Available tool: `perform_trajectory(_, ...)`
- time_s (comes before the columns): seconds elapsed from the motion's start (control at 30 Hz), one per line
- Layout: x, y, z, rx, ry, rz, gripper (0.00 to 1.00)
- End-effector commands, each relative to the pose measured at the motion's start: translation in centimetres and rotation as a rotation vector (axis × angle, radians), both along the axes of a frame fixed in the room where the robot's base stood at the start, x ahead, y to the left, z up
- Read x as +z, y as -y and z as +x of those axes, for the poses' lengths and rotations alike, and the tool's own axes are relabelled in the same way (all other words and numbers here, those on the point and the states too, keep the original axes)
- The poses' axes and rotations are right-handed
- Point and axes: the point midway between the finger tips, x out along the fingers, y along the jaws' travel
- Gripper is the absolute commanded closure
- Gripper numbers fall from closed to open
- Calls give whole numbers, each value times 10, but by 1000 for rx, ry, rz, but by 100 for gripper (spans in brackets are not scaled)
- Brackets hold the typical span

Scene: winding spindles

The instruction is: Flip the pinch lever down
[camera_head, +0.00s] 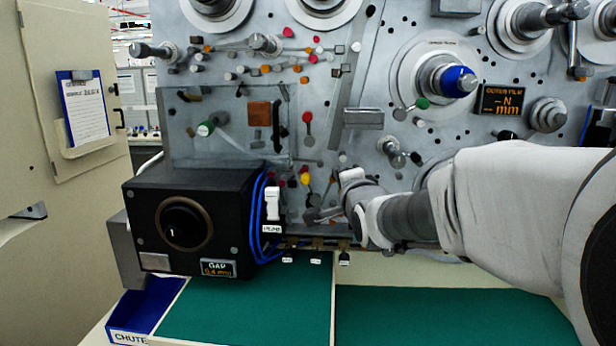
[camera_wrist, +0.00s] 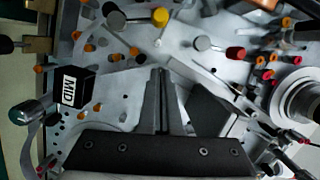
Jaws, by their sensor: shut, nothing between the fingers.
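My gripper (camera_head: 314,215) is at the lower middle of the machine panel, close to its face, right of the black gap box. In the wrist view its two fingers (camera_wrist: 161,76) are together with nothing between them. Knobbed levers stand near it: a yellow knob (camera_wrist: 160,17) on a thin stem lies beyond the fingertips, and a red-ended peg (camera_wrist: 235,53) is to the right. In the head view a red-knobbed lever (camera_head: 307,118) is above my gripper. No label marks the pinch lever, so I cannot tell which one it is.
The black gap box (camera_head: 150,215) with a round dial stands left, with blue cables (camera_head: 258,215) beside it. A black labelled block (camera_wrist: 72,88) is left of the fingers. Several pegs and spindles crowd the panel. The green mat (camera_head: 430,318) below is clear.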

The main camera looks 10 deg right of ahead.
Motion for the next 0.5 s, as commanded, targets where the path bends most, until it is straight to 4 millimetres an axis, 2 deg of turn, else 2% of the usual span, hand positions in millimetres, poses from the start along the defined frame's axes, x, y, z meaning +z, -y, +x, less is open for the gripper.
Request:
perform_trajectory(0.1,3,0,-22,2,3,-3,100)
perform_trajectory(0.3,5,1,-54,3,2,-1,100)
perform_trajectory(0.5,5,2,-74,3,0,-2,100)
